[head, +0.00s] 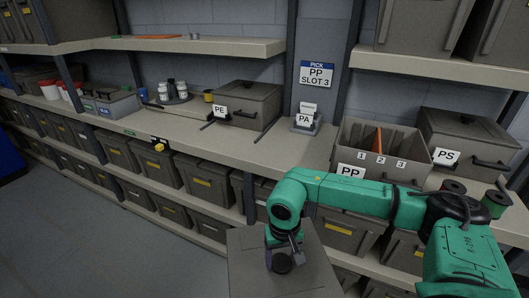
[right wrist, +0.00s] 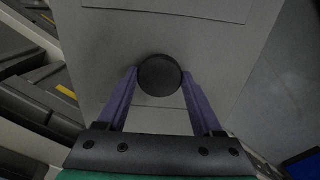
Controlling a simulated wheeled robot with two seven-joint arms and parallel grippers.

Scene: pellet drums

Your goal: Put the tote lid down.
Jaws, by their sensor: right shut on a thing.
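The tote lid (head: 247,262) is a flat grey panel with a round black knob (right wrist: 160,76). My right gripper (head: 283,256) is shut on the knob, one purple finger on each side of it in the right wrist view. The lid hangs in front of the shelving, over the lower totes and the floor. The open grey tote marked PP (head: 410,172) stands on the counter at the right. It has compartments labelled 1, 2 and 3 and an orange piece (head: 377,140) inside. My left gripper is out of view.
A closed PE tote (head: 258,99) stands on the counter, left of the small PA holder (head: 307,122). A closed PS tote (head: 465,135) stands right of the PP tote. Bare counter (head: 210,138) lies in front of the PE tote. Lidded totes fill the lower shelves.

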